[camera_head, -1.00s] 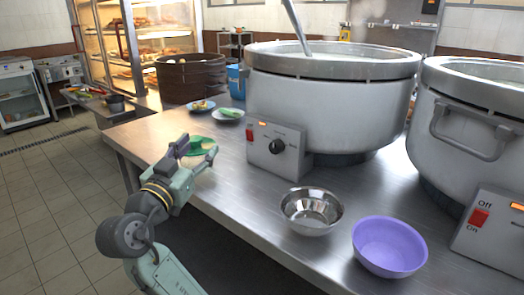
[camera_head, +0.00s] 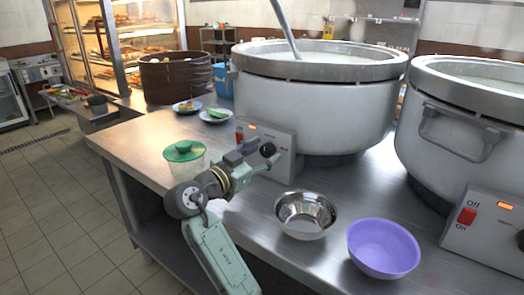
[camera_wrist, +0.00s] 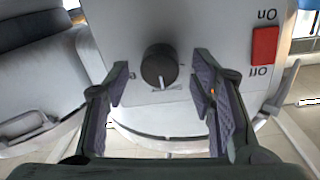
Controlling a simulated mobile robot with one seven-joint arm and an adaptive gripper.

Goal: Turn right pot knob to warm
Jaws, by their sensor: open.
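Two big steel pots stand on the counter. The right pot (camera_head: 450,135) has a control box (camera_head: 485,235) with a red switch; a dark knob (camera_head: 520,240) is cut off at the picture's right edge. The left pot (camera_head: 315,110) has its own box with a black knob (camera_head: 267,149). My gripper (camera_head: 258,158) is at the left pot's box, in front of that knob. In the wrist view, the picture is upside down and the black knob (camera_wrist: 158,66) lies between the spread fingers of my gripper (camera_wrist: 160,82). The fingers do not appear to touch it.
A steel bowl (camera_head: 305,214) and a purple bowl (camera_head: 383,248) stand at the counter's front edge. A green-lidded container (camera_head: 184,158) is left of my gripper. Small plates (camera_head: 215,116) and a brown steamer (camera_head: 176,78) are behind.

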